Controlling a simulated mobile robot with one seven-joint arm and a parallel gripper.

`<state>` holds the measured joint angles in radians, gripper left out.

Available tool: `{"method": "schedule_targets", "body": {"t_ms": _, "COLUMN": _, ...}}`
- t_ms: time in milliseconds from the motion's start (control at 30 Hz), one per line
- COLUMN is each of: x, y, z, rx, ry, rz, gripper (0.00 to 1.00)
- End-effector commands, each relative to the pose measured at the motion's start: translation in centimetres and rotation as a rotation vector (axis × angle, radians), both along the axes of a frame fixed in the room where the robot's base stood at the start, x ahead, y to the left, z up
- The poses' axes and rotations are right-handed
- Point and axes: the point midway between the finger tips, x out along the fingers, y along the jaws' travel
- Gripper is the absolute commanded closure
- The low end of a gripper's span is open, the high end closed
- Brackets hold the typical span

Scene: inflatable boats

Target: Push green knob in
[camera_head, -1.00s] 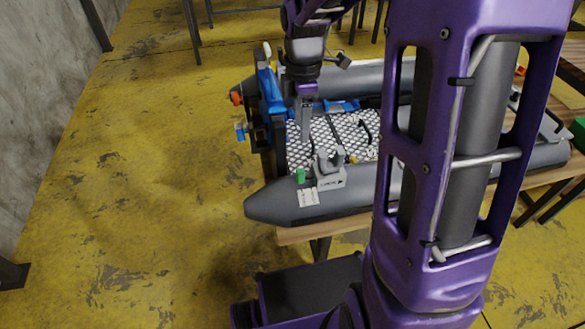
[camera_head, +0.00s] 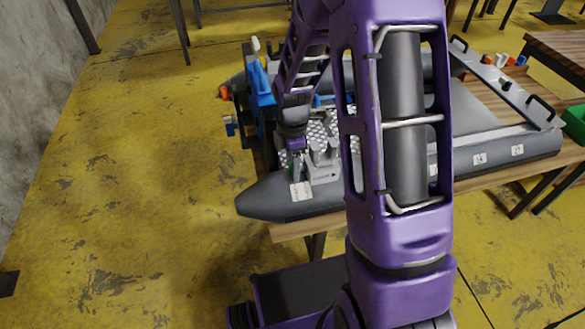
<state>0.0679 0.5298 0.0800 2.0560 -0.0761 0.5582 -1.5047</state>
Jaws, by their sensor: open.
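The green knob (camera_head: 291,167) shows only as a thin green sliver on top of the near grey tube of the inflatable boat (camera_head: 275,199), above a white label (camera_head: 300,191). My gripper (camera_head: 296,163) points down right at the knob and covers most of it. I cannot tell whether it touches the knob or is just in front of or above it. The fingers are small and dark in this view, with nothing visibly held. A grey bracket (camera_head: 324,170) stands on the tube just right of my gripper.
The boat lies on a wooden table (camera_head: 290,230). A blue and black motor part (camera_head: 262,85) with an orange piece (camera_head: 224,92) stands at the boat's left end. My arm hides the boat's middle. A green box (camera_head: 575,122) is at the far right. Yellow floor at left is clear.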

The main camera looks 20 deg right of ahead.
Motion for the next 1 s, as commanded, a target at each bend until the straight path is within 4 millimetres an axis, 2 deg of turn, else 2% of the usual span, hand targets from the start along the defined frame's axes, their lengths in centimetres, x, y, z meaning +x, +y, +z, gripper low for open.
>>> {"method": "schedule_targets", "body": {"t_ms": 100, "x": -0.05, "y": -0.01, "z": -0.67, "rx": 0.000, "ry": 0.001, "rz": 0.000, "gripper": 0.43}}
{"method": "schedule_targets", "body": {"t_ms": 367, "x": -0.02, "y": 0.00, "z": -0.75, "rx": 0.000, "ry": 0.000, "rz": 0.000, "gripper": 0.43}}
{"method": "schedule_targets", "body": {"t_ms": 467, "x": -0.02, "y": 0.00, "z": -0.75, "rx": 0.000, "ry": 0.000, "rz": 0.000, "gripper": 0.57}}
{"method": "schedule_targets", "body": {"t_ms": 700, "x": -0.02, "y": 0.01, "z": -0.73, "rx": 0.000, "ry": 0.000, "rz": 0.000, "gripper": 1.00}}
{"method": "schedule_targets", "body": {"t_ms": 1000, "x": -0.01, "y": 0.01, "z": -0.72, "rx": 0.000, "ry": 0.000, "rz": 0.000, "gripper": 1.00}}
